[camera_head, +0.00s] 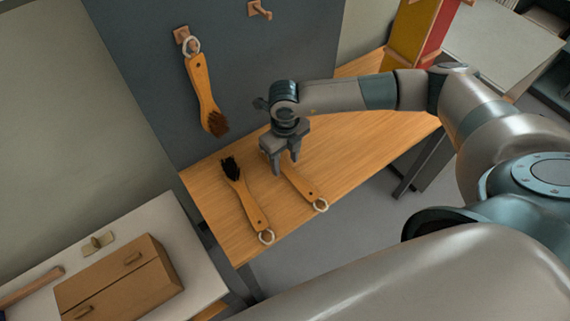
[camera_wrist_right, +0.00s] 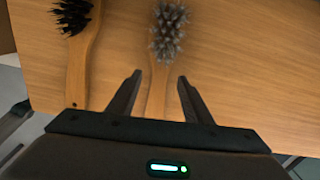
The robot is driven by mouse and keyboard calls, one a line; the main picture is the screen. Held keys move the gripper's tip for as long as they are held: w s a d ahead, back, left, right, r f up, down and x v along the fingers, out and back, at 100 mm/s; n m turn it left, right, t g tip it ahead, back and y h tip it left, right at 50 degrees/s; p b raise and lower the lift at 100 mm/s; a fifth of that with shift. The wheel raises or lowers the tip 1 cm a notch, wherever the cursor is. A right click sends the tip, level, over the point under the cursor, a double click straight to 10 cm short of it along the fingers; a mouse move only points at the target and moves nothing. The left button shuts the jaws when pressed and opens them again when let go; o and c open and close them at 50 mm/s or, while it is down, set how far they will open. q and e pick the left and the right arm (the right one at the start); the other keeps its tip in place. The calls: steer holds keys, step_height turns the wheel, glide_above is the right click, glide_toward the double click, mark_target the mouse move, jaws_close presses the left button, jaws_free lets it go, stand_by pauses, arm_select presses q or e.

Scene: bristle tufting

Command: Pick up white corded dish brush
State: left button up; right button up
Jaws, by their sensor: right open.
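A wooden dish brush with a white cord loop (camera_head: 305,188) lies on the wooden table, its head hidden behind my right gripper in the head view. In the right wrist view its pale grey-white bristles (camera_wrist_right: 168,32) show at the top, and its handle runs down between my fingers. My right gripper (camera_head: 285,170) is open over this brush, pointing down; in the wrist view its fingers (camera_wrist_right: 158,88) stand on either side of the handle, apart from it. Whether the fingertips are at the handle's height is hard to tell. My left gripper is not in view.
A black-bristled brush (camera_head: 246,200) with a white cord lies just left on the table (camera_head: 215,195). A brown-bristled brush (camera_head: 204,90) hangs from a peg on the grey panel (camera_head: 140,60). A wooden box (camera_head: 120,280) sits on a white table at lower left.

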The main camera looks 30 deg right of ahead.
steer(key=shift+f, duration=0.95)
jaws_close()
